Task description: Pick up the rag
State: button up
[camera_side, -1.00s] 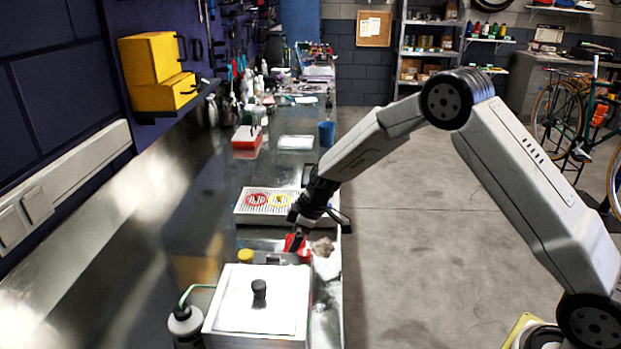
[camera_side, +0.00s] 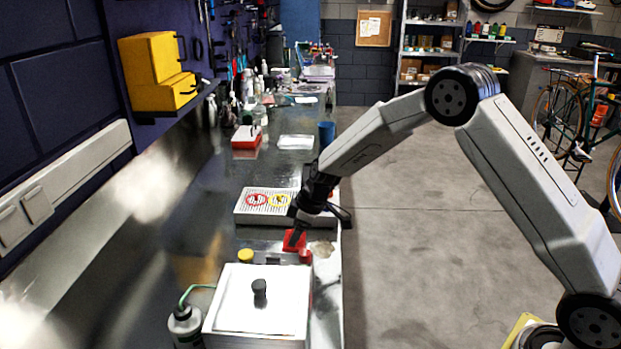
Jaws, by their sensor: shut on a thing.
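A small red thing, which I take to be the rag (camera_side: 293,241), is at the tip of my gripper (camera_side: 295,236), above the bench behind the white box. My gripper points down and is shut on it. The fingertips are small and dark here, so the exact grip is hard to see. More red (camera_side: 306,257) shows just below, by a dark item; I cannot tell whether it is part of the rag.
The white lidded box (camera_side: 257,303) with a black knob stands in front, with a bottle (camera_side: 186,326) at its left. A yellow cap (camera_side: 245,255) is behind it. A tray with round red and yellow labels (camera_side: 252,200) lies farther back. A pale patch (camera_side: 321,248) is near the bench edge.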

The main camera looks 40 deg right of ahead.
jog(key=s+r, duration=1.1)
jog(key=s, duration=0.3)
jog(key=shift+d+r, duration=0.35)
jog(key=shift+r, duration=0.05)
dwell(0.4)
jog(key=w+d+f, duration=0.3)
jog(key=w+f, duration=0.2)
jog(key=w, duration=0.3)
jog(key=shift+d, duration=0.15)
jog(key=shift+f, duration=0.1)
